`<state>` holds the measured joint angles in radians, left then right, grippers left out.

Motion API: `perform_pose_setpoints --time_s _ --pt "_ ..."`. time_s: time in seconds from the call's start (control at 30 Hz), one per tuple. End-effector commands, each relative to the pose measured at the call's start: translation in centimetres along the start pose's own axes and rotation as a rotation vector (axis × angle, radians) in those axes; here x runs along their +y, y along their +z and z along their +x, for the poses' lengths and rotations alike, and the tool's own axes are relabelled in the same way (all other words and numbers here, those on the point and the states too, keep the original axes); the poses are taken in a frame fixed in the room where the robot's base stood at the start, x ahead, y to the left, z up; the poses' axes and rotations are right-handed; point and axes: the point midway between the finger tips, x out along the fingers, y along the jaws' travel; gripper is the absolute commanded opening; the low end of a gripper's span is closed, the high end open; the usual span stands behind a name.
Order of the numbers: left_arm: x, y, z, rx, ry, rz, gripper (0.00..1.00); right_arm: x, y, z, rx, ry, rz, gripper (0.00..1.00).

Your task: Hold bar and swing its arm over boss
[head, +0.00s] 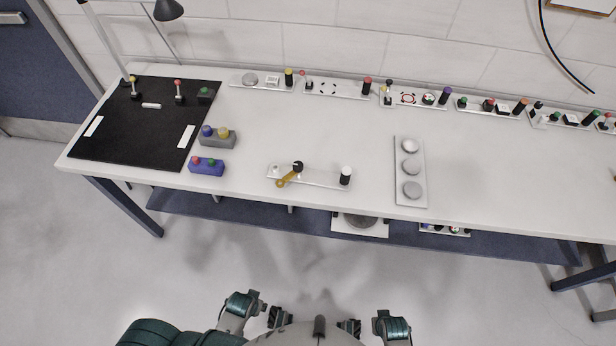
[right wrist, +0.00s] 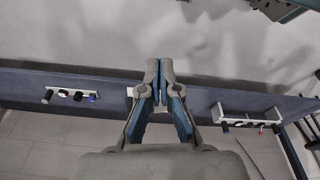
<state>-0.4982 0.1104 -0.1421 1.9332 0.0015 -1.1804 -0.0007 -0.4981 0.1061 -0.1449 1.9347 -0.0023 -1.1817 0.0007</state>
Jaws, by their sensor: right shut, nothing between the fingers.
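A white bar-shaped plate (head: 322,180) lies near the front edge of the table in the head view. A yellow arm (head: 285,181) with a black knob (head: 298,166) sits at its left part, the arm pointing down-left. A black post with a white top (head: 346,176), which looks like the boss, stands upright at the plate's right end, apart from the arm. My left gripper (head: 278,317) is low in the head view, well short of the table; its fingers are too small to read. My right gripper (right wrist: 160,68) is shut and empty in the right wrist view, away from the plate.
A white plate with several round discs (head: 398,200) lies right of the bar. Blue (head: 207,170) and grey (head: 228,143) button blocks stand left, beside a black mat (head: 120,145). Several fixtures line the back edge. A lower shelf (head: 290,220) runs under the table.

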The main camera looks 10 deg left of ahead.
Motion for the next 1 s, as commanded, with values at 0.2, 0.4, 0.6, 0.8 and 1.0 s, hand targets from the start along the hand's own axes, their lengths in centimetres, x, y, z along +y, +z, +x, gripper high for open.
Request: perform_pose_setpoints --time_s 0.2,0.4,0.6,0.8,1.0 --pt "0.3 -0.1 -0.1 0.0 -0.001 0.0 0.49 0.3 0.1 0.1 0.0 -0.002 0.0 0.23" --pt "0.1 -0.1 0.0 0.001 0.001 0.0 0.49 0.0 -0.4 0.0 0.009 -0.011 0.023 0.61" --pt "0.0 0.0 0.1 0.001 0.003 -0.001 0.49 -1.8 -5.4 -1.1 0.098 -0.168 0.328 0.61" --pt "0.1 -0.1 0.0 0.001 0.001 0.0 0.49 -4.5 -14.6 -5.4 0.132 -0.552 0.912 0.61" --pt "0.2 -0.1 0.0 0.001 0.0 0.0 0.49 -6.1 -23.0 -12.9 -0.069 -1.001 1.46 0.61"
